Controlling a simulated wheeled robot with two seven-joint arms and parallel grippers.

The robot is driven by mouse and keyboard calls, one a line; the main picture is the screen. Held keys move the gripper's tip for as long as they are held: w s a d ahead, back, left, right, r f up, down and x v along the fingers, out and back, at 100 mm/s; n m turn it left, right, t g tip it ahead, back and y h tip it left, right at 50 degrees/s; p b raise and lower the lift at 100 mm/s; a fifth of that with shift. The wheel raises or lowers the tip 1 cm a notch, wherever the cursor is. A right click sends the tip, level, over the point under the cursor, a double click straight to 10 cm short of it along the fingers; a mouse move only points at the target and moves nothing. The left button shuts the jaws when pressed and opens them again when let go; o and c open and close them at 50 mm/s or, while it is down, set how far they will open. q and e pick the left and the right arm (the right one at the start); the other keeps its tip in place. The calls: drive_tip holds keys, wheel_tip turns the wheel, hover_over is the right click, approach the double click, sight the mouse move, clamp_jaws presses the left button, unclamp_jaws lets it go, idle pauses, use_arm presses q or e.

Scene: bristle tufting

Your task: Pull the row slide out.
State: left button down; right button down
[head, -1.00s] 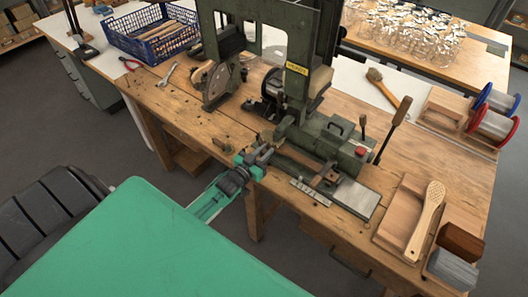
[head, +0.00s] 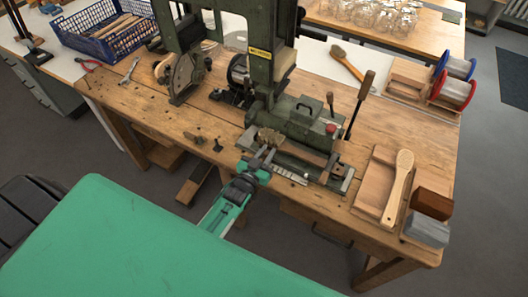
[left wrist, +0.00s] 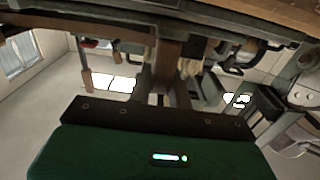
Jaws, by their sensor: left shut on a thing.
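The green tufting machine (head: 290,118) stands on the wooden bench. Its row slide (head: 312,155), a low carriage with a brown bar, lies along the metal bed at the machine's front. My left gripper (head: 264,157) is shut at the slide's left end, on what looks like its grip. Its fingers hide most of the held part. The left wrist view shows the fingers (left wrist: 165,92) pointing at a brown and dark part under the machine, seen close and dim. My right gripper is not in view.
A metal bed plate (head: 346,183) shows past the slide's right end. A lever (head: 360,103) stands at the machine's right. Small loose parts (head: 205,142) lie left of my gripper. A blue crate (head: 108,32) stands behind.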

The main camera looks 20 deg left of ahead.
use_arm(q)
drive_tip(key=c, duration=1.3)
unclamp_jaws()
drive_tip(key=shift+d, duration=0.35)
drive_tip(key=shift+a, duration=0.1)
drive_tip(key=shift+s+a+f, duration=0.1)
drive_tip(key=shift+s+f, duration=0.05)
drive_tip(key=shift+s, duration=0.45)
drive_tip(key=shift+s+a+b, duration=0.2)
drive_tip(key=shift+s+b, duration=0.65)
drive_tip(key=shift+s, duration=2.35)
drive_tip(key=shift+s+a+b, duration=0.2)
drive_tip(key=shift+s+b, duration=0.6)
drive_tip(key=shift+s, duration=2.35)
